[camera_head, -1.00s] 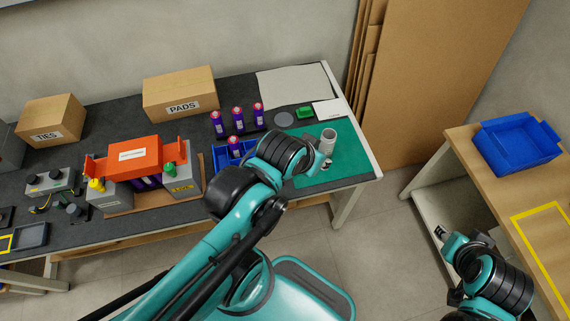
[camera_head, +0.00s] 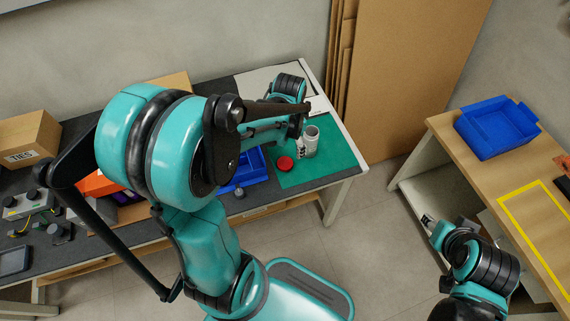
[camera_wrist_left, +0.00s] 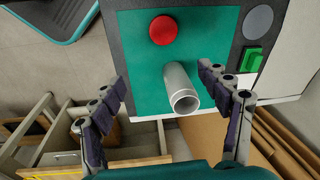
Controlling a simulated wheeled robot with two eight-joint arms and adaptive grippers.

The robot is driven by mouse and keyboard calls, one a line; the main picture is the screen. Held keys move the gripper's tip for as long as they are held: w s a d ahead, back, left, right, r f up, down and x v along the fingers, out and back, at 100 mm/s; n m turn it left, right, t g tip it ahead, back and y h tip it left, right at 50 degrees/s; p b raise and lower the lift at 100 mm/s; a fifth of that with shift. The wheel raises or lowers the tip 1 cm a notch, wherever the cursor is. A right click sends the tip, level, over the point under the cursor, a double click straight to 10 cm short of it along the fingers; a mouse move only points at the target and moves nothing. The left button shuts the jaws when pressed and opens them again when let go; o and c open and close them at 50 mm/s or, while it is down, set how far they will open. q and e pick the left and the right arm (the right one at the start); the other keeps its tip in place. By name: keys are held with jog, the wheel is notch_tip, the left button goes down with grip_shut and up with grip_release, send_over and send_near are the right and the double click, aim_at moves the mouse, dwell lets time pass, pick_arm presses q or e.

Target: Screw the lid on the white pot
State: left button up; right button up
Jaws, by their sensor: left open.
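The white pot (camera_head: 312,143) is a pale, open-topped cylinder standing on the green mat (camera_head: 338,165) of the bench. The red round lid (camera_head: 285,163) lies on the mat, apart from the pot and to its left. My left gripper (camera_head: 301,142) is beside the pot's left side in the head view, partly hidden by its own wrist. In the left wrist view, its open fingers (camera_wrist_left: 162,80) spread to either side of the pot (camera_wrist_left: 182,92), with nothing held. The lid shows beyond it (camera_wrist_left: 163,30). My right gripper (camera_head: 431,223) hangs beside the wooden table, away from the pot.
A blue bin (camera_head: 247,170) stands left of the mat. A green block (camera_wrist_left: 251,60) and a grey disc (camera_wrist_left: 257,22) lie near the mat. Cardboard sheets (camera_head: 400,80) lean behind the bench. A blue tray (camera_head: 497,128) sits on the wooden table.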

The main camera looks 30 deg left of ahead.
pick_arm(q)
jog(key=m+g, duration=0.2)
send_near(285, 163)
jog(key=shift+w+a+f, duration=0.15)
jog(key=shift+w+f, duration=0.05)
jog(key=shift+f, duration=0.1)
jog(key=shift+f+b, duration=0.75)
jog(key=shift+f, duration=0.6)
jog(key=shift+s, duration=0.1)
notch_tip(285, 163, down, 5)
jog(key=b, duration=0.2)
jog(key=shift+s+f+b, duration=0.1)
jog(key=shift+s+b, duration=0.05)
jog(key=shift+b, duration=0.15)
